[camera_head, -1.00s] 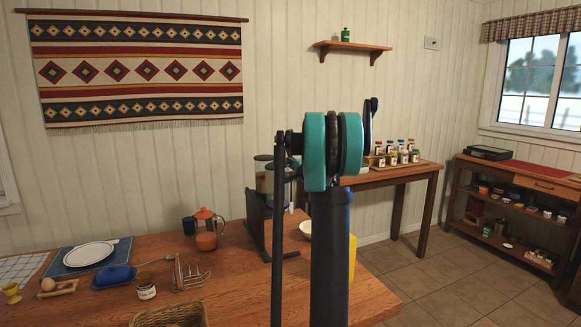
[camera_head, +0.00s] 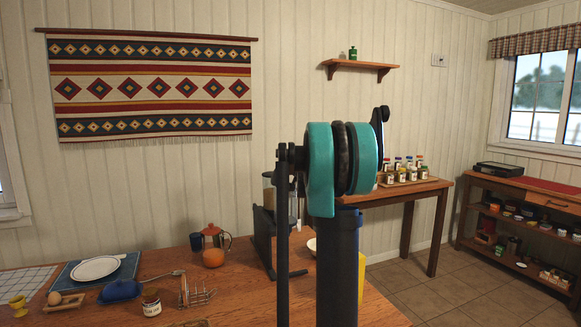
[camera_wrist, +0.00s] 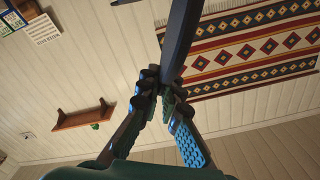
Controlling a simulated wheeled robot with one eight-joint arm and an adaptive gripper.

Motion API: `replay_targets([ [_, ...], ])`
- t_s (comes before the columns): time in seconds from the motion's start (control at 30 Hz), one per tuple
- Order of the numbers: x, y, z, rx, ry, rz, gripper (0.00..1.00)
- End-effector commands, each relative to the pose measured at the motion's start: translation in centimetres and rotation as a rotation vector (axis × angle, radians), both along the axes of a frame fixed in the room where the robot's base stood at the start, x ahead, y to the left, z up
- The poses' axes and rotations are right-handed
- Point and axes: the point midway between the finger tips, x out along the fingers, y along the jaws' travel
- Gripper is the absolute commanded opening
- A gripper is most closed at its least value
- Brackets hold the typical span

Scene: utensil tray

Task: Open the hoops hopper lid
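The cereal dispenser, with a clear hopper (camera_head: 268,188) and a dark stand (camera_head: 263,240), is on the wooden table in the head view, just left of my teal arm joint. My arm covers much of it, so neither the lids nor the labels can be read. My gripper (camera_wrist: 157,98) shows only in the wrist view, with blue pads on dark fingers. The fingers come close together near the middle, beside a dark bar I cannot identify. Whether they are apart or touching is unclear. No hopper is recognisable in the wrist view.
The table (camera_head: 240,290) holds an orange pot (camera_head: 213,250), a toast rack (camera_head: 198,293), a jar (camera_head: 151,302), a blue butter dish (camera_head: 121,290) and a plate (camera_head: 97,268). A side table (camera_head: 425,187) with spice jars stands behind. A wall shelf (camera_head: 360,66) hangs above.

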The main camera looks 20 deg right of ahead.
Motion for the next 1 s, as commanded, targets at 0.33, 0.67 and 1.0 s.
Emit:
replay_targets([
  [0.33, -0.1, 3.5, 1.1, -0.301, -0.01, 0.002, 0.0],
  [0.67, -0.2, 5.6, 1.2, -0.413, -0.014, 0.003, 0.0],
  [1.0, -0.3, 6.2, 1.1, -0.41, -0.014, 0.002, 0.0],
])
